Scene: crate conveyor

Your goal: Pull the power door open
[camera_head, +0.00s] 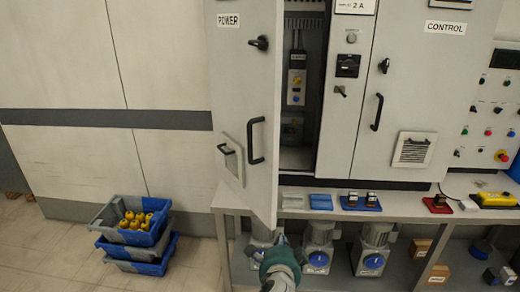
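The power door (240,90) is the grey cabinet door with the POWER label, in the head view left of centre. It stands ajar, swung out to the left, and the cabinet inside (297,150) shows through the gap. A black bar handle (257,140) and a small black latch knob (260,42) are on its face. My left gripper (281,244) is low in the view, below the door's bottom corner and apart from the handle. Its fingers are too small and unclear to tell open from shut. My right gripper is not in view.
The closed CONTROL door (400,70) is to the right. Below, a bench (330,209) holds small devices, with several motors (372,262) on its lower shelf. Stacked blue-grey crates (160,255) with yellow items stand on the floor at left. Floor between crates and bench is clear.

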